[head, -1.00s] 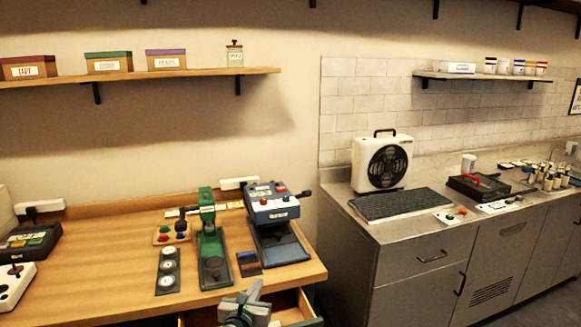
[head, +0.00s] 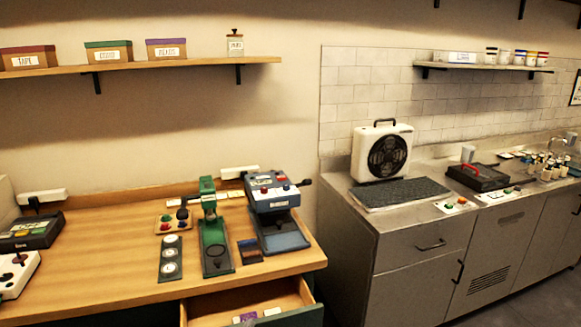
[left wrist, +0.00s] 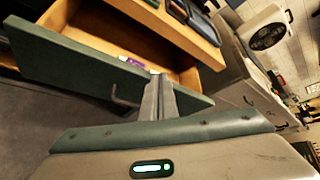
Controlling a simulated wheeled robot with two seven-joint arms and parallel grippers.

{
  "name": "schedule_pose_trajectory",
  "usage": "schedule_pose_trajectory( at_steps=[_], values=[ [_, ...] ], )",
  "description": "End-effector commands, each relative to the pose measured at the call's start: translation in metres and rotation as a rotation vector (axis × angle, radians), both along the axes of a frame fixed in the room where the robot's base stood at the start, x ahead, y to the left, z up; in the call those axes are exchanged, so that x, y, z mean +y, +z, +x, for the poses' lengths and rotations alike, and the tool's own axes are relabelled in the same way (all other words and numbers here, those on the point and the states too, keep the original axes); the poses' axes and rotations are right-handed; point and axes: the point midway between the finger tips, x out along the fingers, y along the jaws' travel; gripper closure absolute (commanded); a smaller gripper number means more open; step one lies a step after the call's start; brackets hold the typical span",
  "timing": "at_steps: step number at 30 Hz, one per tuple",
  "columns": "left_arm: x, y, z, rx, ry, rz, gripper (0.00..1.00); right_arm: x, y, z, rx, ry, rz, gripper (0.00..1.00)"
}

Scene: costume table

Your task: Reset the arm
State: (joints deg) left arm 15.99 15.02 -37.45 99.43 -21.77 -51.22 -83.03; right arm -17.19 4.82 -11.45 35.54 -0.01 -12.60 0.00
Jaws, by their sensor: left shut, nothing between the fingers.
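My left gripper (left wrist: 157,78) shows in the left wrist view, its two fingers shut together with nothing between them. The fingers overlap the green front of the open drawer (left wrist: 80,72) in that view, just right of its dark handle (left wrist: 124,100). I cannot tell whether they touch it. In the head view the left gripper is out of the picture, and the open drawer (head: 305,318) shows at the bottom. My right gripper is in neither view.
A steel counter (head: 395,215) with a fan (head: 382,152) stands to the right. A shelf hangs above.

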Motion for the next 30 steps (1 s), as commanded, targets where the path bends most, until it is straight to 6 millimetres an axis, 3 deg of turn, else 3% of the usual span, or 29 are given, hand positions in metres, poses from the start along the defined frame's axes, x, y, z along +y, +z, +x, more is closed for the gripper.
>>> schedule_pose_trajectory(
  at_steps=[1,9,18,24,30],
  values=[
    [0.004,-0.013,-0.023,0.052,0.061,-0.105,1.00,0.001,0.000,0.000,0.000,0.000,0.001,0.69],
    [0.037,-0.062,-0.144,0.310,0.487,-0.661,1.00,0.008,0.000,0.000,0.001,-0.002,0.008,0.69],
    [0.076,-0.085,-0.288,0.505,1.040,-1.128,1.00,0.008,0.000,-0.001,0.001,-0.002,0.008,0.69],
    [0.091,-0.085,-0.347,0.546,1.289,-1.277,1.00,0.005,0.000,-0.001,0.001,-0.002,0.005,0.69],
    [0.101,-0.081,-0.388,0.559,1.465,-1.365,1.00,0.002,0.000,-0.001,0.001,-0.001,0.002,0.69]
  ],
)
